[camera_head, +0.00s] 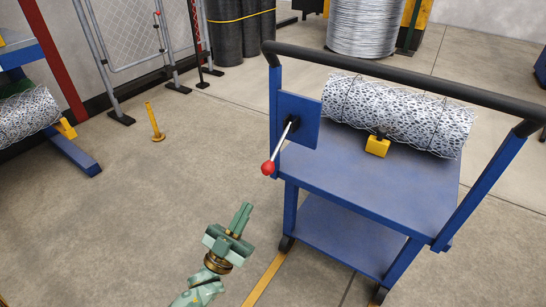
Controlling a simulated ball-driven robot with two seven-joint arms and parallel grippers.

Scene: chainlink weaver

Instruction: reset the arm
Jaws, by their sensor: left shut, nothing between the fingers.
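My left gripper (240,218) is low in the middle of the head view, pointing up and slightly right. It is green, its two fingers are together, and nothing is between them. Its arm comes in from the bottom edge, left of the blue cart (365,185). The gripper is apart from the cart and below the red-knobbed lever (268,167) on the cart's side plate. My right gripper is not in the picture.
A roll of chainlink mesh (400,112) lies on the cart by a yellow block (377,146). A blue stand with another mesh roll (27,115) is at the left. A yellow post (154,122) stands on the floor. The floor left of the gripper is clear.

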